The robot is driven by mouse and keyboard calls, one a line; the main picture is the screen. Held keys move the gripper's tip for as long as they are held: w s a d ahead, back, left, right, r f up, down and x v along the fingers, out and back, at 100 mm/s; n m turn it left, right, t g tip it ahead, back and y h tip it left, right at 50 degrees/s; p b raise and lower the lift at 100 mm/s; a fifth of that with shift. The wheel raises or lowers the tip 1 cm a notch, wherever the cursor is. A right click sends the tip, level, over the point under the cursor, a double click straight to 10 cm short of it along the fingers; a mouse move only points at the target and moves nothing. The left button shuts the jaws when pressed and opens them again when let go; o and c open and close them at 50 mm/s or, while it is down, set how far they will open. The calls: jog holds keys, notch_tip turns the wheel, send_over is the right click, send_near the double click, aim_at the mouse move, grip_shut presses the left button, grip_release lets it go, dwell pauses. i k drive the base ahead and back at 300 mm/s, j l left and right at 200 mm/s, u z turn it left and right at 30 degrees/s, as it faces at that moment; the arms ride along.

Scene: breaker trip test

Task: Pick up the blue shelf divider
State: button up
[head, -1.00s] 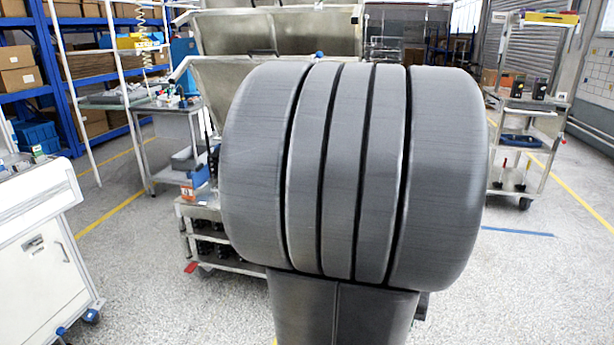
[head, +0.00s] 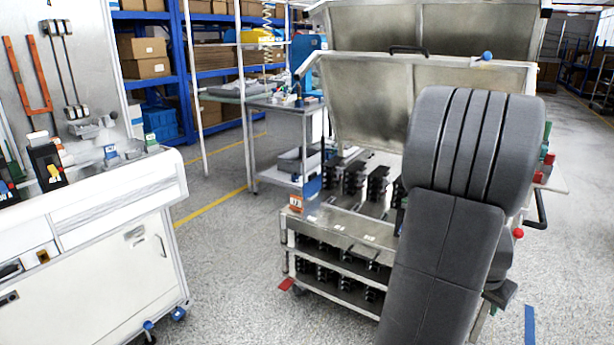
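I cannot pick out a blue shelf divider for certain. A flat blue strip (head: 530,325) lies on the floor at the lower right; whether it is a floor marking or a loose part I cannot tell. A small blue and orange box (head: 312,187) sits at the left corner of the metal cart (head: 340,232). My own grey arm covers the right part of the cart and what lies behind it.
A white workbench (head: 95,250) with tools stands at the left. The cart has raised metal lids (head: 420,105) and holds several black parts (head: 353,178). Behind are a side table (head: 262,105) and blue shelving (head: 185,75) with boxes. Open floor (head: 225,265) lies between workbench and cart.

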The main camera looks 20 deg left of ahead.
aim_at(313, 184)
jog(key=i+j+u, duration=0.15)
jog(key=i+j, duration=0.25)
jog(key=i+j+u, duration=0.15)
jog(key=i+j, duration=0.2)
jog(key=i, duration=0.2)
jog(key=i+j+u, duration=0.15)
jog(key=i+j, duration=0.15)
jog(key=i, duration=0.2)
jog(key=i+j+u, duration=0.15)
jog(key=i, duration=0.35)
jog(key=i+j+u, duration=0.1)
jog(key=i+j, duration=0.15)
jog(key=i, duration=0.25)
